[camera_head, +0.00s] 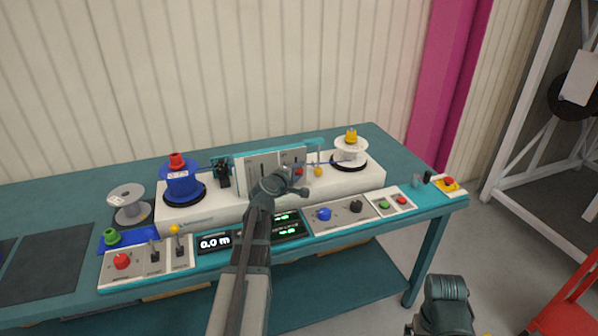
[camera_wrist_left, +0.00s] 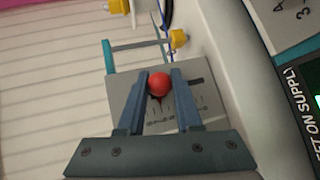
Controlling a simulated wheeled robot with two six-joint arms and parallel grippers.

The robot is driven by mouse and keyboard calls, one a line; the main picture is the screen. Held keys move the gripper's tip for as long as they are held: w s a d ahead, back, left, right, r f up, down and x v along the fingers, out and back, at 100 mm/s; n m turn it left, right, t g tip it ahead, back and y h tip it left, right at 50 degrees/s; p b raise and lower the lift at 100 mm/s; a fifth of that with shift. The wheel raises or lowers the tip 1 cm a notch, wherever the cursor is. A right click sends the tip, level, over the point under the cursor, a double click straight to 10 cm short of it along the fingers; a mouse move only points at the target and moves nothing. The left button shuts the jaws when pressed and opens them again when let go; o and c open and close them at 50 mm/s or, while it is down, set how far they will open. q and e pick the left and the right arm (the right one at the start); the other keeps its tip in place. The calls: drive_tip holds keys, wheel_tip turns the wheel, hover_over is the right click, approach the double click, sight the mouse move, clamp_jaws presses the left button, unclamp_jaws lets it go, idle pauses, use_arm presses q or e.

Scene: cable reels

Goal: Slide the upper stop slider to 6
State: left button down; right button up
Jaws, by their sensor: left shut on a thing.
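The slider knob is a red ball (camera_wrist_left: 159,84) in the left wrist view, on a grey plate (camera_wrist_left: 122,92) with a dark slot and a row of tick marks. The marks are too small to read surely. My left gripper (camera_wrist_left: 160,76) has its two fingers around the knob, shut on it. In the head view the red knob (camera_head: 299,171) shows at the right part of the upright grey panel (camera_head: 255,163), beside my left gripper (camera_head: 290,181). My wrist hides part of the panel. My right arm shows at the lower right; its gripper is not in view.
A blue reel (camera_head: 181,187) stands left of the panel and a white reel (camera_head: 348,152) right of it. A yellow knob (camera_head: 318,172) sits close to the right of the red knob. Displays, switches and buttons line the bench front, with a 0.0 m display (camera_head: 214,242).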

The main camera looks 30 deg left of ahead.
use_arm(q)
drive_tip(key=c, duration=0.5)
unclamp_jaws()
drive_tip(key=p+v, duration=0.3)
drive_tip(key=v, duration=1)
drive_tip(key=shift+s+p, duration=0.35)
drive_tip(key=shift+r, duration=0.1)
drive_tip(key=b+x, duration=0.3)
drive_tip(key=x, duration=0.9)
drive_tip(key=shift+w, duration=0.3)
drive_tip(key=shift+w+f+b, duration=0.25)
drive_tip(key=shift+w+b, duration=0.1)
drive_tip(key=shift+w, duration=0.2)
